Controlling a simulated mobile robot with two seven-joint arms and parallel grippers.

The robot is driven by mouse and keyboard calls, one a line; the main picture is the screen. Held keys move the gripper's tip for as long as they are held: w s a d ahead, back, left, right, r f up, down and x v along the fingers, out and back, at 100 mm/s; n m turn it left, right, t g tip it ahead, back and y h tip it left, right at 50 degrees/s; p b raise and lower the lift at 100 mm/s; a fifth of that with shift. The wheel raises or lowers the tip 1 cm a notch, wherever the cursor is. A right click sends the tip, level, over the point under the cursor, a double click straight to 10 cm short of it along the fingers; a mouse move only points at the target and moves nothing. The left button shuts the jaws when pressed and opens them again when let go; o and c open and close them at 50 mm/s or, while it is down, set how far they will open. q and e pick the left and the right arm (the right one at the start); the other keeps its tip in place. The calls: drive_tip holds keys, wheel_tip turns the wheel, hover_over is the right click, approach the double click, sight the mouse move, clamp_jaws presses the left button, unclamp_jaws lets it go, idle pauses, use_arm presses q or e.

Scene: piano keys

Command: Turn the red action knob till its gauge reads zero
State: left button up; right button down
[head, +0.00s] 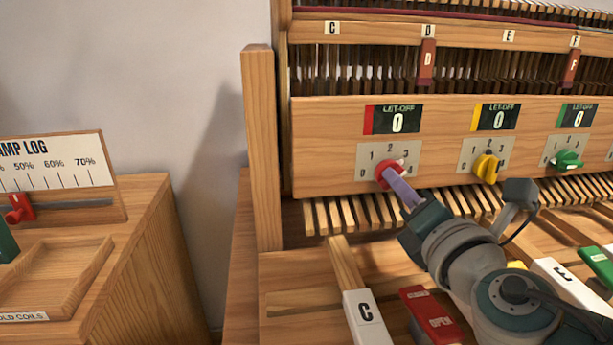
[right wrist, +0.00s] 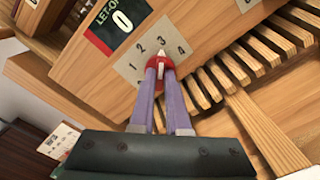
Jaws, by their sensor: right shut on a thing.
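The red knob (head: 389,174) sits on a pale dial plate on the wooden rail, below the red-striped LET-OFF gauge (head: 393,119), which reads 0. The gauge also shows in the right wrist view (right wrist: 120,22), again reading 0. My right gripper (head: 392,180) is shut on the red knob, its purple fingers on either side of it. In the right wrist view the knob (right wrist: 160,64) is between the fingertips, with its white pointer roughly toward the 3 on the dial. My left gripper is not in view.
A yellow knob (head: 486,167) and a green knob (head: 566,159) sit to the right, each under a gauge reading 0. A wooden post (head: 262,150) stands left of the rail. Below are a white C key (head: 363,318) and a red block (head: 428,312).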

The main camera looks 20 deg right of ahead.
idle(0.5)
drive_tip(key=c, duration=0.9)
unclamp_jaws()
drive_tip(key=shift+s, duration=0.1)
drive_tip(key=v, duration=1)
